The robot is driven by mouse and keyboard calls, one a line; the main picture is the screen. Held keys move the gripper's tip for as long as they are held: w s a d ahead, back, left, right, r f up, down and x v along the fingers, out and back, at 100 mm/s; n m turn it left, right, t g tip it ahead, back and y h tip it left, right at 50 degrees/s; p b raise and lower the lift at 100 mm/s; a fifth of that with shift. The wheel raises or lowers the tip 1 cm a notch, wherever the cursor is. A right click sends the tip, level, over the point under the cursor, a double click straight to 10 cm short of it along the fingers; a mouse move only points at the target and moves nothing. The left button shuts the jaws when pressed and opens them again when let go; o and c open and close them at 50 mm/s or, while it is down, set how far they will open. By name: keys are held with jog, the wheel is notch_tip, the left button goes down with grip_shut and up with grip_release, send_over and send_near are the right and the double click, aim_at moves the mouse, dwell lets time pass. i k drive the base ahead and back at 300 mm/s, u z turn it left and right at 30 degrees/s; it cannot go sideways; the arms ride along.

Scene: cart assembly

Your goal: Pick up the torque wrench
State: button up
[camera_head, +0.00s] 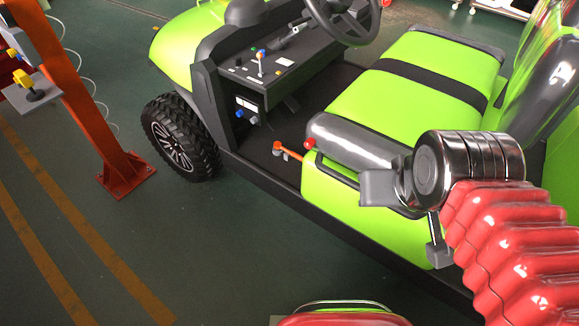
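I cannot make out a torque wrench for certain. A slim grey-and-dark item (291,37) lies on the cart's dashboard; it is too small to tell whether it is a tool. My gripper (408,221) is in front of the cart's green side panel below the seat. Its two grey finger blocks stand wide apart, with nothing visible between them. My wrist and red-sleeved arm hide part of the seat and the cart's rear side.
The green cart (330,200) has a seat (425,70), a steering wheel (343,20) and a front wheel (178,140). An orange post (85,110) with a small control shelf (32,95) stands at left. The floor between is clear, with yellow lines.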

aim_at(277, 147)
jog(key=k, duration=0.8)
jog(key=u, duration=0.45)
jog(key=i, duration=0.55)
jog(key=u, duration=0.85)
jog(key=i, duration=1.45)
jog(key=z, duration=0.4)
jog(key=i, duration=0.85)
jog(key=z, duration=0.65)
